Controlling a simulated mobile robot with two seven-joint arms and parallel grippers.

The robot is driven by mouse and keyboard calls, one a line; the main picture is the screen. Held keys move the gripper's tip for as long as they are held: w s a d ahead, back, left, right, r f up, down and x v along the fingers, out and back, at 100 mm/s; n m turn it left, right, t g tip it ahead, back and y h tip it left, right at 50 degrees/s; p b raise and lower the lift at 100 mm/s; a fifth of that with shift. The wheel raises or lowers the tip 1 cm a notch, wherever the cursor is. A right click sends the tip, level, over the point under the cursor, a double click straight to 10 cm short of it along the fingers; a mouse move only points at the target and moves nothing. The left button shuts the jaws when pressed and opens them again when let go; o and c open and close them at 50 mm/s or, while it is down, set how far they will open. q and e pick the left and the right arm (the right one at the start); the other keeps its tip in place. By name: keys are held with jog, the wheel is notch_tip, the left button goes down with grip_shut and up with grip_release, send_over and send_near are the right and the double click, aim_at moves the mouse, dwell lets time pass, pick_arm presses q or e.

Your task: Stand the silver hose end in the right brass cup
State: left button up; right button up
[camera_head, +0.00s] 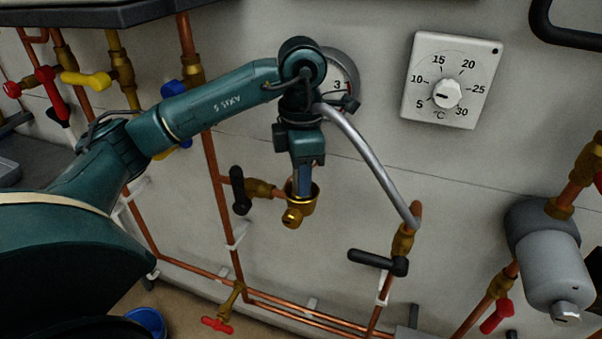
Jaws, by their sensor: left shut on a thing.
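The silver hose (370,157) runs from the copper pipe end (415,212) at right up and left to my left gripper, where it passes out of sight behind the wrist. My left gripper (304,186) points down, shut on the silver hose end, which the gripper itself hides. Its fingertips are at the mouth of a brass cup (301,206) on the wall, overlapping its rim. I cannot tell how deep the hose end sits or whether it touches the cup. I make out no second brass cup. My right gripper is not in view.
A round gauge (346,70) sits partly behind my left wrist. Black-handled valves (240,190) (378,262) stand left and right of the cup. A temperature dial (452,80) is at upper right, a grey cylinder (548,255) at lower right. Copper pipes (290,313) run low along the wall.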

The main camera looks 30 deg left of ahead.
pick_arm(q)
jog(key=shift+f, duration=0.25)
jog(key=o, duration=1.1)
jog(key=shift+c, duration=0.2)
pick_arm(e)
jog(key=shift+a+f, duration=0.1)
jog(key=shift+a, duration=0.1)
pick_arm(q)
jog(key=shift+r+p, duration=0.3)
jog(key=shift+r, duration=0.5)
notch_tip(320, 180, up, 6)
jog(key=shift+f, duration=0.25)
jog(key=shift+r, duration=0.35)
jog(key=shift+r+p, duration=0.2)
jog(key=shift+p, duration=0.1)
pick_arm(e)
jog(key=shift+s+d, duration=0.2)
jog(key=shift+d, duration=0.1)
